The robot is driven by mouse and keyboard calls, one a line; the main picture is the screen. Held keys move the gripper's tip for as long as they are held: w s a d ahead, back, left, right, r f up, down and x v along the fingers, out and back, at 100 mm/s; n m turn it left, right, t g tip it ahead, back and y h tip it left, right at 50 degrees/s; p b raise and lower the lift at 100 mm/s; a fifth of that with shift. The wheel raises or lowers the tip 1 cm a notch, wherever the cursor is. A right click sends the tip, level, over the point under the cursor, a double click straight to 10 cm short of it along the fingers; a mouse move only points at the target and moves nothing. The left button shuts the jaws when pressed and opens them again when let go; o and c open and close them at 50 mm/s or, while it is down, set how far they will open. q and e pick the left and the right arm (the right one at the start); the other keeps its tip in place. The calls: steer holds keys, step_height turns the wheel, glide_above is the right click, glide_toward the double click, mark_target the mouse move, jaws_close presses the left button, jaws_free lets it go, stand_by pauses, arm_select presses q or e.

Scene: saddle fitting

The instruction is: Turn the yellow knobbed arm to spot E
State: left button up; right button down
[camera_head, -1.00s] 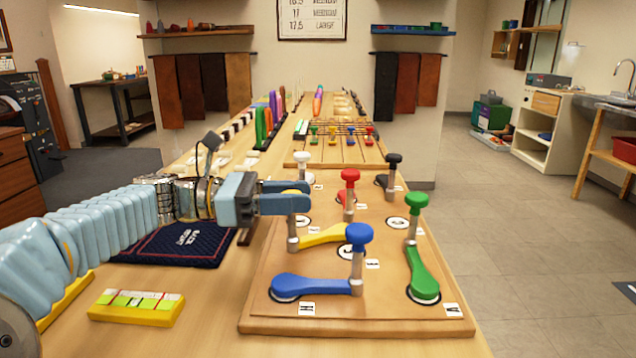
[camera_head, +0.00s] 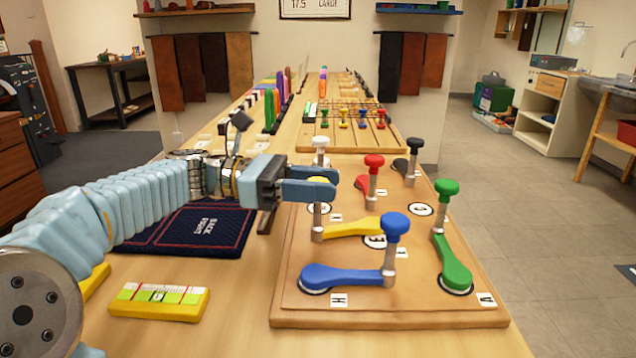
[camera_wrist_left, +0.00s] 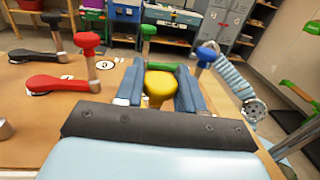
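The yellow knobbed arm (camera_head: 348,231) lies flat on the wooden board, its lever running right from its upright post. Its far end is partly hidden behind the blue knob. My left gripper (camera_head: 318,181) has its fingers on both sides of the yellow knob at the post's top. In the wrist view, the yellow knob (camera_wrist_left: 160,88) sits snugly between the left gripper's fingers (camera_wrist_left: 160,92), which appear closed on it. A white disc (camera_head: 375,242) that seems to read E lies beside the lever, partly covered. My right gripper is not in view.
The blue arm (camera_head: 342,276) stands close in front, its knob tall. The green arm (camera_head: 452,262) is right; red (camera_head: 373,162), black (camera_head: 415,146) and white (camera_head: 320,143) knobs stand behind.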

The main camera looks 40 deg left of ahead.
arm_select(q)
steer(key=o, duration=0.3)
steer(key=shift+o, duration=0.2)
steer(key=v, duration=1.4)
steer(key=shift+w, duration=0.1)
